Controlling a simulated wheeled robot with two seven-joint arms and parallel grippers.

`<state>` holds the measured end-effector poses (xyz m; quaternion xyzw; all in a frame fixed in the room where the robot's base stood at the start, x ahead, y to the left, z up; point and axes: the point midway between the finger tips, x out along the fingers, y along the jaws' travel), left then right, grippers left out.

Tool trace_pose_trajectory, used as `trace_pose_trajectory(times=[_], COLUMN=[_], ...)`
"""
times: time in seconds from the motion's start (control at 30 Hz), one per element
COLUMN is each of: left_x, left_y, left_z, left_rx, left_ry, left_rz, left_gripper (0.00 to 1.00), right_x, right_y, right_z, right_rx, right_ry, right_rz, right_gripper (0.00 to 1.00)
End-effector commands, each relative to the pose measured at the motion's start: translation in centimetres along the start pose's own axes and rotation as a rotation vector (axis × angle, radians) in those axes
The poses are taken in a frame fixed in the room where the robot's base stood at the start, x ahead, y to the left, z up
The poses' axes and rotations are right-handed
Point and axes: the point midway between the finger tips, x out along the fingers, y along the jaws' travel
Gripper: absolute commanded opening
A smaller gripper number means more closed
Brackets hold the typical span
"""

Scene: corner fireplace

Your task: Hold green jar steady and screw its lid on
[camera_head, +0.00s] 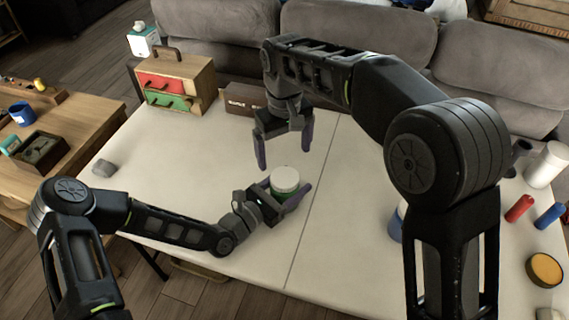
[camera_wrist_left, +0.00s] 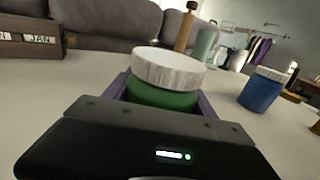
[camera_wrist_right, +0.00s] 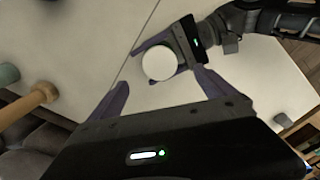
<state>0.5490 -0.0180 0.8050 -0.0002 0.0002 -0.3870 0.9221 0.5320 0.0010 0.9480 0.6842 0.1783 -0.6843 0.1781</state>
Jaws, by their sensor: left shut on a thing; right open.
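The green jar (camera_head: 283,193) stands upright on the white table with its white lid (camera_head: 286,178) on top. My left gripper (camera_head: 287,198) is shut around the jar's green body from the side. In the left wrist view the lid (camera_wrist_left: 168,67) sits level over the green jar (camera_wrist_left: 160,95); I cannot tell whether it is threaded. My right gripper (camera_head: 284,152) is open and empty, pointing down above and slightly behind the jar. In the right wrist view the lid (camera_wrist_right: 159,62) shows round from above, ahead of my open fingers, not touched by them.
A wooden box with red and green drawers (camera_head: 175,82) and a brown calendar box (camera_head: 244,98) stand at the table's back. A blue jar (camera_head: 397,222) is right of the green jar, partly behind my right arm. A grey lump (camera_head: 103,167) lies left. The table's left-middle is clear.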

Motion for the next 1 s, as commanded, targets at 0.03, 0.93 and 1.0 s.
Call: trace_pose_trajectory(times=[0.03, 0.93, 1.0], left_x=[0.0, 0.0, 0.0], left_y=[0.0, 0.0, 0.0], left_z=[0.0, 0.0, 0.0], left_rx=[-0.001, 0.0, 0.0], left_ry=[0.0, 0.0, 0.0], left_rz=[-0.001, 0.0, 0.0], left_gripper=[0.0, 0.91, 0.91], right_x=[-1.0, -3.7, -3.7], right_y=[0.0, 0.0, 0.1], right_z=[-0.1, 0.0, 0.0], right_rx=[0.0, 0.001, 0.001], right_ry=[0.004, 0.0, 0.0], right_rz=[0.0, 0.001, 0.001], right_gripper=[0.94, 0.94, 0.94])
